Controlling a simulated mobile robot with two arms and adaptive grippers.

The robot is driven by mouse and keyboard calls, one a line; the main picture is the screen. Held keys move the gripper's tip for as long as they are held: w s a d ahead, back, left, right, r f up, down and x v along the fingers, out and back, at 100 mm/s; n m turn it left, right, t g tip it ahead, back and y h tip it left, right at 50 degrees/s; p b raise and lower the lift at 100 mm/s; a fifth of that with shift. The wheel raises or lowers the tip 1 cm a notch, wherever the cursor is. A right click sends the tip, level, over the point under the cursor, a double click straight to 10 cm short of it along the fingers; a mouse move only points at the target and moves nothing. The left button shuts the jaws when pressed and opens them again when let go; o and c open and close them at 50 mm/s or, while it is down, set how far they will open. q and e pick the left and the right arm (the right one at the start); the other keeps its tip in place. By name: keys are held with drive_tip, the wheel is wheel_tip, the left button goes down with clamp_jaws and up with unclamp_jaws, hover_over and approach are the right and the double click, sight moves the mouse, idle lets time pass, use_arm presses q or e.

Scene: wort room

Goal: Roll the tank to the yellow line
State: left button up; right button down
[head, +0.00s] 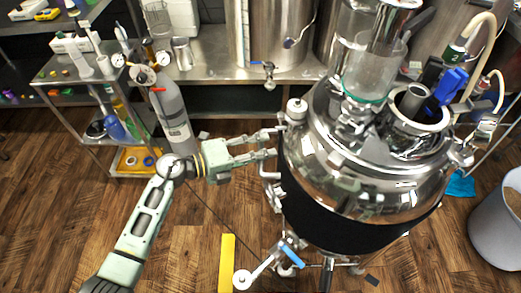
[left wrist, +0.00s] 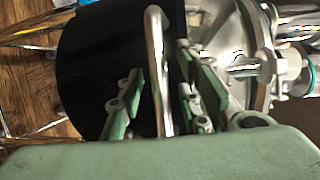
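The tank (head: 375,160) is a shiny steel vessel with a black band around its body, standing on legs right of centre in the head view. A yellow line (head: 227,263) lies on the wooden floor at the bottom centre, left of the tank's legs. My left gripper (head: 272,143) is at the tank's left side with its fingers apart. In the left wrist view, a bent steel handle (left wrist: 157,60) in front of the black band (left wrist: 95,65) runs between the two open fingers. I cannot tell whether either finger touches it. My right gripper is not in view.
A grey gas cylinder (head: 172,115) and a steel cart (head: 85,82) stand at the left. A steel bench (head: 215,62) with vessels runs along the back. A grey bin (head: 497,235) is at the right. The floor around the yellow line looks clear.

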use_arm(q)
clamp_jaws()
idle(0.3)
idle(0.4)
